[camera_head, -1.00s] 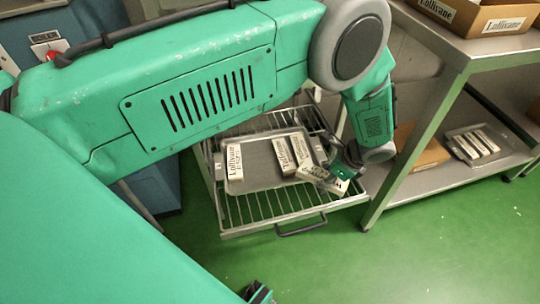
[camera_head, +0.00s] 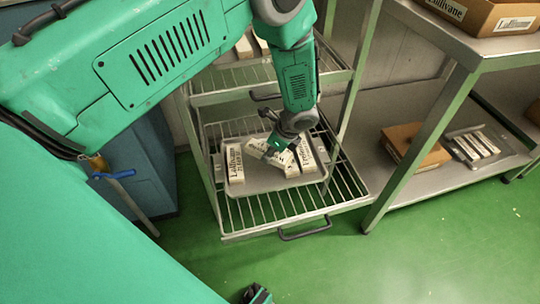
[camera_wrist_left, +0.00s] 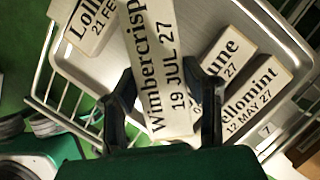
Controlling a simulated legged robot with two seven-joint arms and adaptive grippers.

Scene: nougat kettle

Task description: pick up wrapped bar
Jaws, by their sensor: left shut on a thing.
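My left gripper (camera_head: 278,146) is over the metal tray (camera_head: 262,186) and shut on a white wrapped bar (camera_head: 256,149). In the left wrist view this bar (camera_wrist_left: 160,65) reads "Wimbercrisp 19 JUL 27" and sits between the two dark fingers (camera_wrist_left: 165,110). It lies at a slant over the tray; whether it touches the tray is unclear. A Lollivane bar (camera_head: 235,165) lies at the tray's left side. Two more bars lie to the right, one reading "...ellomint 12 MAY 27" (camera_wrist_left: 257,98), the other (camera_wrist_left: 226,57) partly hidden by a finger. A dark gripper tip, seemingly my right (camera_head: 257,294), shows at the bottom edge.
The tray sits on a pulled-out wire rack shelf (camera_head: 255,216) with a dark handle (camera_head: 302,230). A steel table (camera_head: 425,130) stands right, with cardboard boxes (camera_head: 412,146) and another tray of bars (camera_head: 480,146). Green floor (camera_head: 400,265) in front is clear.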

